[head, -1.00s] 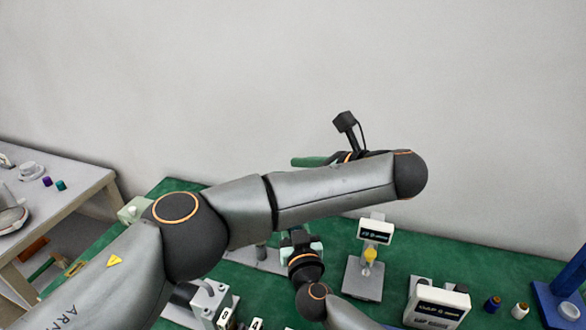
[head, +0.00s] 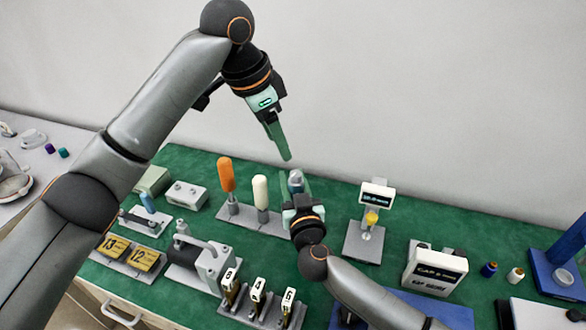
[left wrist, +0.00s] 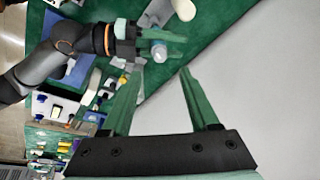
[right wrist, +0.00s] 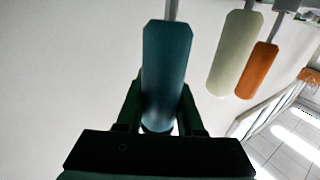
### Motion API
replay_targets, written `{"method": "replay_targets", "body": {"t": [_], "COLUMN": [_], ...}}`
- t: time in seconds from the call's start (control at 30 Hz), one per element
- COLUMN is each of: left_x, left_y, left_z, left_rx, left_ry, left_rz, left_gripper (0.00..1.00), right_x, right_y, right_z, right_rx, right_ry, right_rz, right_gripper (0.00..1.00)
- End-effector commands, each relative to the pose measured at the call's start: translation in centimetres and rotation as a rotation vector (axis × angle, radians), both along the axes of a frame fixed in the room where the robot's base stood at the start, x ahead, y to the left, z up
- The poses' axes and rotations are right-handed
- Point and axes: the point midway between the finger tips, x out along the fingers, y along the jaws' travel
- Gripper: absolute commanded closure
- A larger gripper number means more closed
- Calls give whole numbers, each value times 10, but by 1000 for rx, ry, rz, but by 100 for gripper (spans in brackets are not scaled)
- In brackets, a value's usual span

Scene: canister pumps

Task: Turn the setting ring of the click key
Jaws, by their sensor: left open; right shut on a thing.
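A blue-handled tool (head: 296,180) stands upright at the right end of the grey rack (head: 240,215), beside a cream-handled tool (head: 260,192) and an orange-handled tool (head: 226,175). My right gripper (head: 303,192) is shut on the blue handle, which fills the middle of the right wrist view (right wrist: 167,65). My left gripper (head: 283,148) is open and empty, above and behind the blue handle, pointing down. In the left wrist view, the blue handle's end (left wrist: 159,52) shows beyond the left fingers. I cannot make out a setting ring, nor tell for sure which tool is the click key.
A stand with a small display (head: 377,195) is right of my right gripper, with a white display box (head: 435,272) farther right. Numbered blocks (head: 258,292) and a grey clamp-like device (head: 205,260) stand in front of the rack. The wall is behind.

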Motion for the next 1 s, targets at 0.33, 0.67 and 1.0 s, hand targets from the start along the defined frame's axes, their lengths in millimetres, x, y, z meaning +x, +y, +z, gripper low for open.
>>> {"method": "replay_targets", "body": {"t": [0.33,0.67,1.0], "left_x": [2,15,23], "left_y": [4,-17,-29], "left_z": [-2,-62,-95], "left_rx": [-112,-109,-108], "left_ry": [32,32,28], "left_rz": [91,90,89], "left_gripper": [39,39,39], "right_x": [0,0,0], "right_y": [0,1,1], "right_z": [-1,-1,-1], "right_rx": [1,1,1], "right_ry": [1,1,1], "right_rz": [1,1,1], "right_gripper": [100,100,100]}}
